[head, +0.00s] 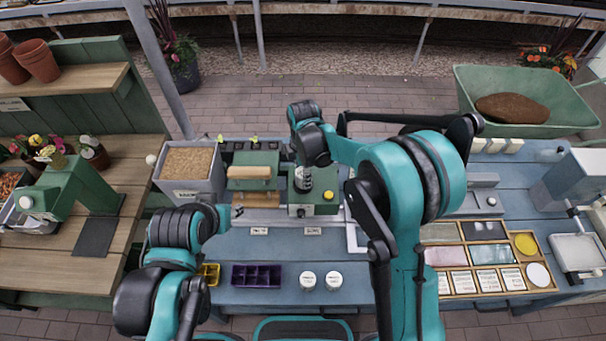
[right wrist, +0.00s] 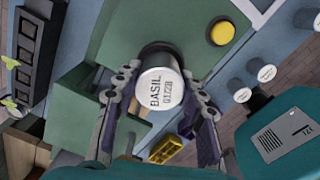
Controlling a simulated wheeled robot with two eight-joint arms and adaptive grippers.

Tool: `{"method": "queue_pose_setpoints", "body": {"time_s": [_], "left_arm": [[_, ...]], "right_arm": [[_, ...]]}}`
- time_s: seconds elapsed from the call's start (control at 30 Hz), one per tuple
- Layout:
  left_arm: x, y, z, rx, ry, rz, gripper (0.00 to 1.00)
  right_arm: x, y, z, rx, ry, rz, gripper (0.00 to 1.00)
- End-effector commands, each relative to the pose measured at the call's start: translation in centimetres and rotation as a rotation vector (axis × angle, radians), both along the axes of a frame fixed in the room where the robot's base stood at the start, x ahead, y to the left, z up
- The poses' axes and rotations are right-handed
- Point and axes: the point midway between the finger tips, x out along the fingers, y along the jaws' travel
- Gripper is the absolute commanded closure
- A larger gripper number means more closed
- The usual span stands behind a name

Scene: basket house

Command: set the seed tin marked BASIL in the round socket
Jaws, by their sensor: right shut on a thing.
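The white seed tin marked BASIL (right wrist: 160,92) is between the fingers of my right gripper (right wrist: 158,108), which is shut on it. Its labelled lid faces the wrist camera. A dark round rim, which looks like the socket (right wrist: 156,47), shows just behind the tin on a green station (right wrist: 125,35) with a yellow button (right wrist: 221,33). I cannot tell whether the tin is in the socket or above it. In the head view, my right gripper (head: 303,180) is over this station, left of the button (head: 328,195). My left gripper (head: 237,211) is small beside the station; its jaws are unclear.
Two white-lidded tins (head: 308,280) (head: 334,281) stand at the bench's front, right of a purple tray (head: 257,276). A soil bin (head: 187,188) stands left of the station. A wooden compartment tray (head: 540,262) lies right. Blue bench is bare between the tins and the station.

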Motion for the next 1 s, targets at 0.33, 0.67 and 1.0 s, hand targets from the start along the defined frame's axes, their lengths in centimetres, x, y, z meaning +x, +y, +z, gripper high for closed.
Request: {"method": "queue_pose_setpoints", "body": {"time_s": [0.33, 0.67, 1.0], "left_arm": [[0.0, 0.0, -0.5, 0.0, 0.0, 0.0, 0.6], [0.0, 0.0, -0.9, 0.0, 0.0, 0.0, 0.6], [0.0, 0.0, -1.1, 0.0, 0.0, 0.0, 0.6]], "right_arm": [[0.0, 0.0, -0.6, 0.0, 0.0, 0.0, 0.88], [0.0, 0.0, -1.1, 0.0, 0.0, 0.0, 0.88], [0.0, 0.0, -1.3, 0.0, 0.0, 0.0, 0.88]]}}
